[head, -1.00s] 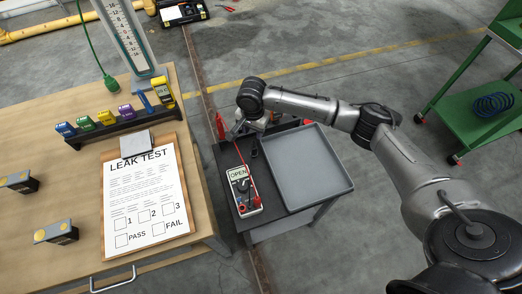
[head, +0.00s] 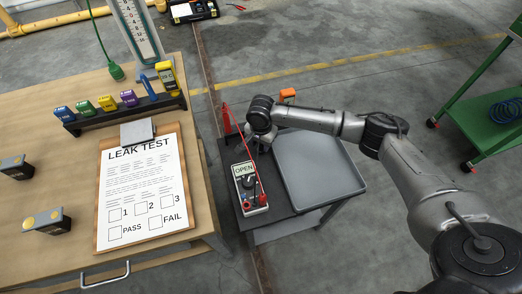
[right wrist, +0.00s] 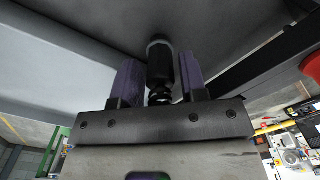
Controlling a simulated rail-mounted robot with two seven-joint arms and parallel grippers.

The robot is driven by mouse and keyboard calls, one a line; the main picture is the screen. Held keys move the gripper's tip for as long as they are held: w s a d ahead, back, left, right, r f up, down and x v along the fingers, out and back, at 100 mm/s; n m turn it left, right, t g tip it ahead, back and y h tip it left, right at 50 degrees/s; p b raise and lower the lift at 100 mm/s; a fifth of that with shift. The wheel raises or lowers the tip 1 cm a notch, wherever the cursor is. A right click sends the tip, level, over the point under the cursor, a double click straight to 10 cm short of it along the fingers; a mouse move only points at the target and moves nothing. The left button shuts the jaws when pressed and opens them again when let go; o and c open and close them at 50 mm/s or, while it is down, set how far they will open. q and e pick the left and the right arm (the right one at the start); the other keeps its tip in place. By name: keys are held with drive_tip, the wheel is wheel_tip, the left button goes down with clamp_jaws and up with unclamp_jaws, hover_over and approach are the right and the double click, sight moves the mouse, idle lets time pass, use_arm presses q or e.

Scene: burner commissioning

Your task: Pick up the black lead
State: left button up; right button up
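The black lead's probe (right wrist: 159,66) stands between the two purple-padded fingers of my right gripper (right wrist: 160,80) in the right wrist view. Narrow gaps show on both sides of it, so the gripper looks open around it. In the head view my right gripper (head: 252,138) is low at the far left end of the small cart, and it hides the probe there. The multimeter (head: 249,190) lies on the cart just nearer, its display reading OPEN. The red lead (head: 227,121) stands upright to the left of my right gripper. My left gripper is out of view.
A grey tray (head: 308,203) fills the right part of the cart. The wooden bench (head: 78,258) with the leak test clipboard (head: 187,232) stands at the left. A red part (right wrist: 312,66) shows close at the right in the right wrist view. A green cart (head: 480,135) is far right.

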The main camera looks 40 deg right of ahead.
wheel_tip(320, 180, down, 2)
drive_tip(key=shift+b, duration=0.3)
drive_tip(key=shift+c, duration=0.4)
clamp_jaws()
drive_tip(key=shift+r, duration=0.2)
